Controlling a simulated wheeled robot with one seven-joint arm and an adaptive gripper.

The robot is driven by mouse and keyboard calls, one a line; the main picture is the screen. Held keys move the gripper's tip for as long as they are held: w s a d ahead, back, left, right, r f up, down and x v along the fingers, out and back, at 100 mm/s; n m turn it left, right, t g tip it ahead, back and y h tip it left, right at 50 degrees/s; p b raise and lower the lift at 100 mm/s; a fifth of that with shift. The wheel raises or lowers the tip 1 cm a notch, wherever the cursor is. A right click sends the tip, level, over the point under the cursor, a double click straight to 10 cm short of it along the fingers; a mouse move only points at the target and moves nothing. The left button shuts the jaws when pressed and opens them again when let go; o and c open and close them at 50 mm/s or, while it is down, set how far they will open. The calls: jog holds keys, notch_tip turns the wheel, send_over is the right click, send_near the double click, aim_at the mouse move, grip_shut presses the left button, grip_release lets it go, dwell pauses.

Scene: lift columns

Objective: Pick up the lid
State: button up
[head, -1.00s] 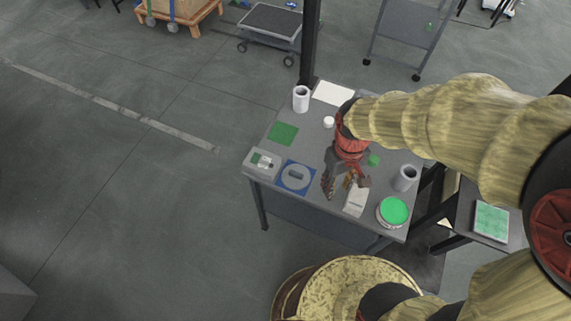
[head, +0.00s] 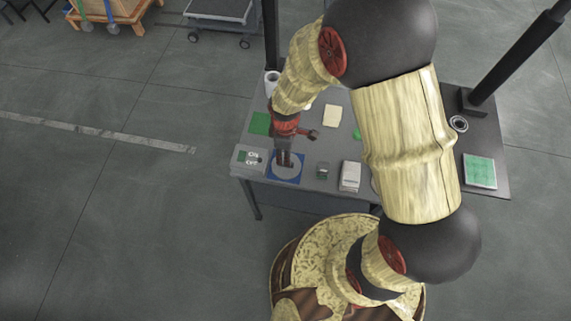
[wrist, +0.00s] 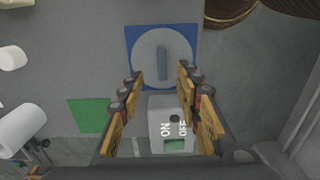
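The lid (wrist: 150,58) is a flat grey disc with a raised bar handle (wrist: 162,62), lying on a blue square mat (wrist: 133,34) in the wrist view. In the head view the lid (head: 285,175) lies on the same blue mat (head: 271,175) near the table's front left, partly covered by my gripper. My gripper (head: 285,163) points down over it. In the wrist view my gripper (wrist: 160,80) is open, with nothing between its yellow-padded fingers. The handle shows just beyond the fingertips, apart from them. The height gap is hard to judge.
A white box marked ON and OFF (wrist: 165,112) sits beside the mat, under the fingers in the wrist view. A green square (wrist: 90,114) and a white cylinder (wrist: 22,130) lie to the left. A white block (head: 350,176) stands right of the mat on the table.

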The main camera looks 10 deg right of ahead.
aim_at(283, 172)
jog(key=f, duration=0.3)
jog(key=f+b, duration=0.1)
jog(key=f, duration=0.1)
jog(key=shift+s+d+f, duration=0.1)
jog(key=shift+s+f, duration=0.15)
jog(key=c, duration=0.3)
grip_shut()
